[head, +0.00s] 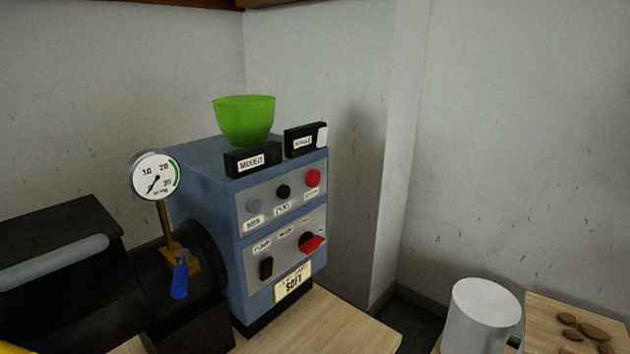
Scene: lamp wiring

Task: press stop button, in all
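The blue machine (205,180) stands on a wooden top with its control face turned toward the right front. On its upper grey panel, a red round button (313,178) sits at the right end, above a small label that seems to read STOP. A black button (283,192) and a grey button (253,205) sit to its left. The label under the grey one reads MIX; the black one's label is hard to read. Nothing touches or covers the red button. My gripper is not in this view.
The lower panel has a black switch (266,268) and a red-handled knob (313,243). A green bowl (244,120) sits on top. A gauge (156,176) and blue-handled lever (180,279) are at left. A white cylinder (480,315) stands lower right. Space before the panel looks clear.

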